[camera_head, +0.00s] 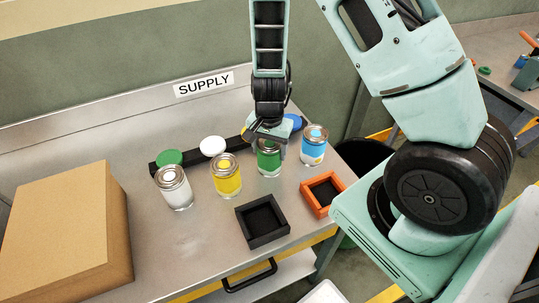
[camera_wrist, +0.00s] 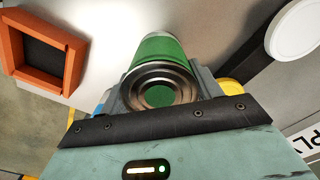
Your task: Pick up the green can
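The green can (camera_head: 269,160) stands upright on the steel table, third from the left in a row of cans. My gripper (camera_head: 266,137) reaches down over it from above and hides part of its top. In the wrist view the can (camera_wrist: 158,50) shows its metal rim and green lid centre toward me. The fingers of my gripper (camera_wrist: 160,88) lie along both sides of the can, with no clear gap, and look shut on it. The can's base appears to be on the table.
A yellow can (camera_head: 226,180) and a white can (camera_head: 174,190) stand left, a blue can (camera_head: 313,148) close on the right. A black tray (camera_head: 262,222) and an orange tray (camera_head: 322,194) lie in front. A cardboard box (camera_head: 70,235) fills the table's left.

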